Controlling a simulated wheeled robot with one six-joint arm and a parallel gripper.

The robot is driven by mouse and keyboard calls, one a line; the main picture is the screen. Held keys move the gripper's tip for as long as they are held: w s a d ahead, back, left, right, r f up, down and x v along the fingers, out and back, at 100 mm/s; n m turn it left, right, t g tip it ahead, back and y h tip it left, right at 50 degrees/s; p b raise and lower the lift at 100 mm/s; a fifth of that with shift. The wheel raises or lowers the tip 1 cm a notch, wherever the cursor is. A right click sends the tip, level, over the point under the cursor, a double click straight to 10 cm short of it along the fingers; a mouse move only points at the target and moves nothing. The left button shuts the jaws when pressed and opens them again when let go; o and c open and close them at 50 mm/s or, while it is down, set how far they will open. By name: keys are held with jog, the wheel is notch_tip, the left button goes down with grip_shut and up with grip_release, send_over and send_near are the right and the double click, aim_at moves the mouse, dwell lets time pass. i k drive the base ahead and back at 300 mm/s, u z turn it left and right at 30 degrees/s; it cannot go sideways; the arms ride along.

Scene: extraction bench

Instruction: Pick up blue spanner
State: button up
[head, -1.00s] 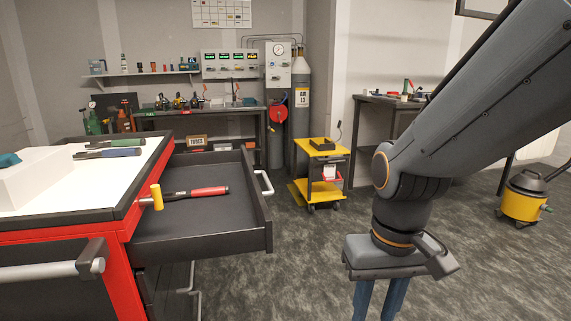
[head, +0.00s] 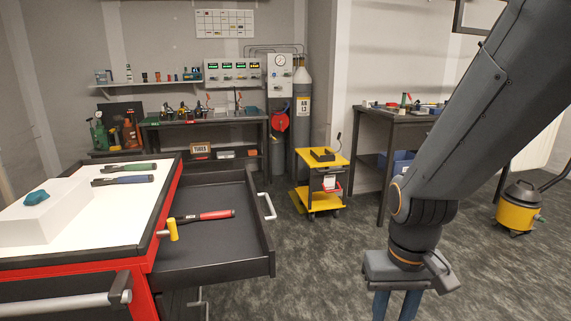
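My gripper (head: 389,305) hangs pointing down at the lower right, over the floor and well to the right of the cabinet. Its fingers run off the bottom edge, so their tips are hidden. Nothing held shows in the visible part.
The cabinet's open drawer (head: 262,235) juts out to the right, holding a red-handled tool (head: 205,216) and a yellow-headed hammer (head: 171,229). A white block (head: 38,222) with a teal lump (head: 36,198) sits on the cabinet. A yellow cart (head: 322,160) stands behind. Floor between drawer and gripper is clear.

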aim_at(134, 180)
jog(key=z, duration=1.2)
jog(key=i, duration=1.45)
jog(key=u, duration=2.2)
jog(key=i, duration=1.15)
jog(key=z, duration=0.05)
